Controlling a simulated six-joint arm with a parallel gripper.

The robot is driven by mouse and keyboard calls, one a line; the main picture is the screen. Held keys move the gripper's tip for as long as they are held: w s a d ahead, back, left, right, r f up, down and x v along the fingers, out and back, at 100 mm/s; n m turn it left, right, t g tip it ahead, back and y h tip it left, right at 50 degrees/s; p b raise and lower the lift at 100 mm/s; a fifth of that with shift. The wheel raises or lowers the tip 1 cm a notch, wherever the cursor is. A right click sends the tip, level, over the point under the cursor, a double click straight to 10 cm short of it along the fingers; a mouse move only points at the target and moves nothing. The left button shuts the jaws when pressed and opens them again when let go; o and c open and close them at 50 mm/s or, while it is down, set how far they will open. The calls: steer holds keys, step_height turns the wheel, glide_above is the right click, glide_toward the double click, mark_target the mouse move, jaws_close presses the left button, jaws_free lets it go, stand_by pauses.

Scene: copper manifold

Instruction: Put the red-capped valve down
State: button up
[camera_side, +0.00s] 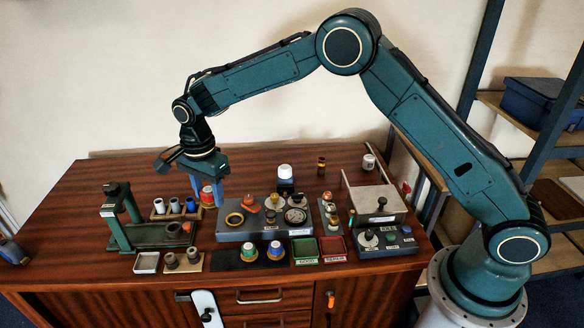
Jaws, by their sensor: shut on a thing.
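The red-capped valve (207,189) is between the two blue fingers of my gripper (207,196), which is shut on it. It appears upright, with its red top and a pale lower part showing. In the picture it is between the wooden rack (155,215) on the left and the grey fixture plate (228,236) on the right. I cannot tell from this view whether its bottom touches anything. Two similar valves, one green-capped (248,246) and one blue-capped (276,246), stand near the front on a dark mat (224,259).
A green press (118,212) stands at the left. A white tray (147,262) and a board with two grey cylinders (182,263) lie in front. The green tray (305,245) and red tray (333,246) sit right of the mat. The table's back left is clear.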

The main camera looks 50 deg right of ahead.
steer(key=s+d+m, duration=0.1)
steer(key=d+m, duration=0.6)
steer(key=d, duration=2.2)
steer(key=s+d+m, duration=0.3)
steer(key=s+d, duration=0.5)
steer(key=d, duration=0.4)
steer(key=s+d+m, duration=0.3)
steer(key=s+d, duration=0.5)
steer(key=d, duration=0.3)
step_height(320, 180, down, 16)
steer(key=shift+r, duration=0.1)
steer(key=shift+f, duration=2.15)
steer(key=shift+f, duration=0.15)
